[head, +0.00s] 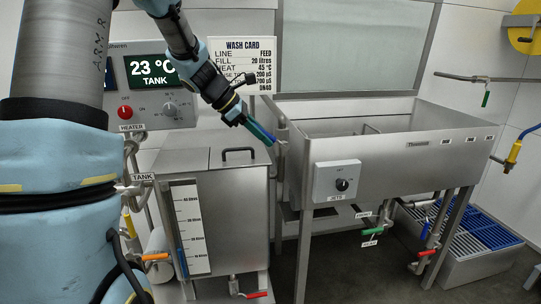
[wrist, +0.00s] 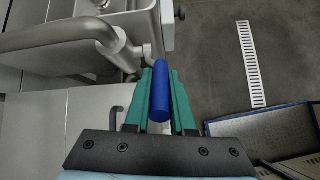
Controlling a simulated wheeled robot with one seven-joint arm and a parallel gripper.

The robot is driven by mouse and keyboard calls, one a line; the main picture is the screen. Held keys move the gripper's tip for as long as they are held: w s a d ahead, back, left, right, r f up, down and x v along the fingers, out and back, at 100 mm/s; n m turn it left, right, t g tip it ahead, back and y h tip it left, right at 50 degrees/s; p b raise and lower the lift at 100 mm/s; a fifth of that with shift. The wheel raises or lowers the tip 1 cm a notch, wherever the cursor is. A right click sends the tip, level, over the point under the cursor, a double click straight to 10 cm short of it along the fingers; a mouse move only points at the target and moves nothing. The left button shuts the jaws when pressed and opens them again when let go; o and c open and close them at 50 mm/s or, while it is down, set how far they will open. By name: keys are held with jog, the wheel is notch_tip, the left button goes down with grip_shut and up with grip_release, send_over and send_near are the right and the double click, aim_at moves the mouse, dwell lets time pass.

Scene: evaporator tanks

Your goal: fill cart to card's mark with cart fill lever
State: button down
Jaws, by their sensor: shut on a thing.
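My gripper (head: 257,132) is shut on a blue lever handle, with green fingers on both sides of it. In the wrist view the blue lever (wrist: 161,90) lies between the fingers (wrist: 160,100), its far end near the steel pipe fitting. No label shows on this lever. The steel cart (head: 235,190) stands below and left of my gripper. Its level gauge (head: 190,230) has litre marks, and blue shows only in the lower part, near the lowest mark; the exact level is too small to read. The wash card (head: 240,60) reads FILL 20 litres.
A steel sink tank (head: 400,130) with a jets knob (head: 342,184) stands right of the cart. Green (head: 372,231) and red (head: 428,252) levers hang below it. The heater panel (head: 155,90) shows 23 °C. A drain grate (wrist: 251,64) lies in the floor.

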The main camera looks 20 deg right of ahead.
jog(key=shift+w+a+f+g+h+b, duration=0.1)
jog(key=shift+a+f+g+h+b, duration=0.1)
jog(key=shift+f+h+b, duration=0.95)
jog(key=shift+s+a+f+g+h+b, duration=0.1)
jog(key=shift+a+f+h+b, duration=0.35)
jog(key=shift+h+b, duration=1.25)
jog(key=shift+w+f+g+h+b, duration=0.1)
jog(key=shift+f+h+b, duration=0.85)
jog(key=shift+b, duration=1.05)
jog(key=c, duration=0.8)
grip_release()
jog(key=shift+o, duration=0.2)
jog(key=a+r, duration=0.1)
jog(key=a, duration=0.9)
jog(key=shift+w+a+r+p, duration=0.3)
jog(key=shift+w, duration=0.15)
